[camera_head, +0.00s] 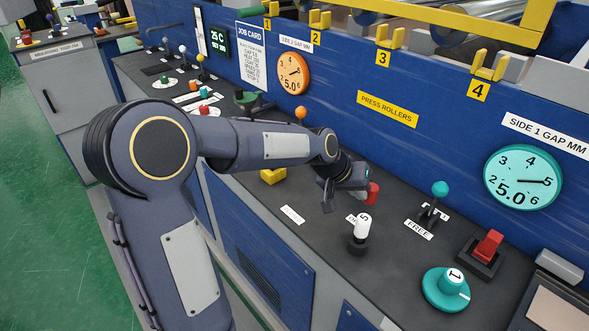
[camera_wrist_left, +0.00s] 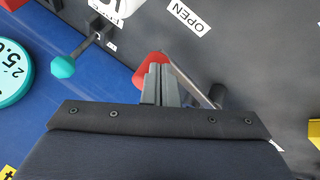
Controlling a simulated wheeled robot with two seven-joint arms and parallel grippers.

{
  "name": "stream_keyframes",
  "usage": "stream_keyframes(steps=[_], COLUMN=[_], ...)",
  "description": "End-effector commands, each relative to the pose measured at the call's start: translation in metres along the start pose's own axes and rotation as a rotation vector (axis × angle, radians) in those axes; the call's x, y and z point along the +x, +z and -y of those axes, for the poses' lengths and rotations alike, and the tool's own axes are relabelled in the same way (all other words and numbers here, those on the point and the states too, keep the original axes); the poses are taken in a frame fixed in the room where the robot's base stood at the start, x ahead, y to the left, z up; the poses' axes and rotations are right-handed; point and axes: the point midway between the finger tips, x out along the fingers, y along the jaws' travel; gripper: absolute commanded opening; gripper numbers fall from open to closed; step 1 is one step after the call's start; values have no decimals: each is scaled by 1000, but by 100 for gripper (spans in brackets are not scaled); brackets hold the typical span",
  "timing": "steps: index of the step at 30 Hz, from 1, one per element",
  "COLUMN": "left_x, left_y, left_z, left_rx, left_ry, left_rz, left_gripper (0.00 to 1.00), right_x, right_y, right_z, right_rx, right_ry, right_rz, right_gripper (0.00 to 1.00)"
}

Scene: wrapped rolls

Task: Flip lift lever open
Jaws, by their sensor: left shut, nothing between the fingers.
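The lever has a red grip (camera_head: 372,194) and stands at the back of the dark console top, just right of my left gripper (camera_head: 345,193). In the left wrist view the red grip (camera_wrist_left: 151,68) shows beside the shut fingers (camera_wrist_left: 160,88), with a grey metal rod (camera_wrist_left: 195,82) running from it toward a dark pivot. The fingers are close against the grip, but I cannot tell if they touch it. Nothing is held between them. An OPEN label (camera_wrist_left: 188,17) lies on the console near the lever. My right gripper is not in view.
A white-topped knob (camera_head: 361,232) stands in front of the lever. A teal-ball lever (camera_head: 439,189) with a FREE label, a red rocker switch (camera_head: 488,247) and a teal dial (camera_head: 447,289) are to the right. A yellow block (camera_head: 273,176) is left. The blue panel rises behind.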

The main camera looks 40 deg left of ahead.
Motion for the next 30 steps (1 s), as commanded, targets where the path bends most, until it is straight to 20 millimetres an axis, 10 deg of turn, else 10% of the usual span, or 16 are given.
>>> stream_keyframes(steps=[30], left_x=[9], left_y=[-8], left_z=[-13], left_rx=[3], left_ry=[6], left_rz=[-8], left_gripper=[0], right_x=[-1], right_y=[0], right_z=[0], right_rx=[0], right_ry=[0], right_rz=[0], right_gripper=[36])
